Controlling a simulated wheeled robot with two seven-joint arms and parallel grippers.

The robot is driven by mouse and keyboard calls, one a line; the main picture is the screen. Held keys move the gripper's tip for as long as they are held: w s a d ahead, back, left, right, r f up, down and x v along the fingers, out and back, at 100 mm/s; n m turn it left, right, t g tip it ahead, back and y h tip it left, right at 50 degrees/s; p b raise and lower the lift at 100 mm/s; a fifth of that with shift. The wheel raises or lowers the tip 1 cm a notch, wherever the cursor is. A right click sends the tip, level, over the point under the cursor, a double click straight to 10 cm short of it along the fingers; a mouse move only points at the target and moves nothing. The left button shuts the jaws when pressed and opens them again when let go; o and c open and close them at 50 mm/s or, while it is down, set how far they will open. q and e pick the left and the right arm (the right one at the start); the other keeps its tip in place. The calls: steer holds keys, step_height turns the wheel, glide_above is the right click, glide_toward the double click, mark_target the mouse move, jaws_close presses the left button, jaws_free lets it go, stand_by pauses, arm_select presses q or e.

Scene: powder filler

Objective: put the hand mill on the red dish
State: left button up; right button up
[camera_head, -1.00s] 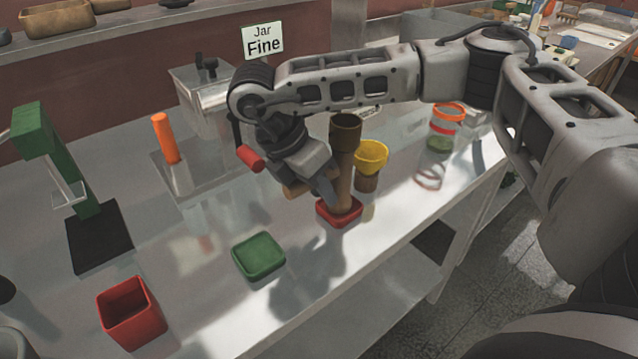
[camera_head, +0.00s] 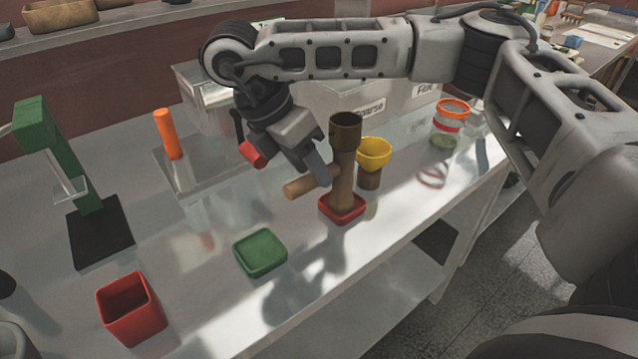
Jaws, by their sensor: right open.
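The hand mill (camera_head: 344,165) is a brown upright cylinder with a dark top and a wooden side handle pointing left. It stands upright on the red dish (camera_head: 336,213), whose rim shows around its base. My right gripper (camera_head: 322,170) is open, just left of the mill and above the side handle. The gap between its fingers and the mill is hard to judge. My left gripper is not in view.
A green dish (camera_head: 260,252) and a red square container (camera_head: 131,310) lie to the left. A brown jar with a yellow funnel (camera_head: 373,154) stands close behind the mill. An orange-rimmed jar (camera_head: 449,124) is further right. A green stand (camera_head: 60,160) is at far left.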

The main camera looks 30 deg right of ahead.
steer(key=v, duration=0.6)
steer(key=shift+a+r, duration=0.25)
steer(key=shift+r, duration=0.05)
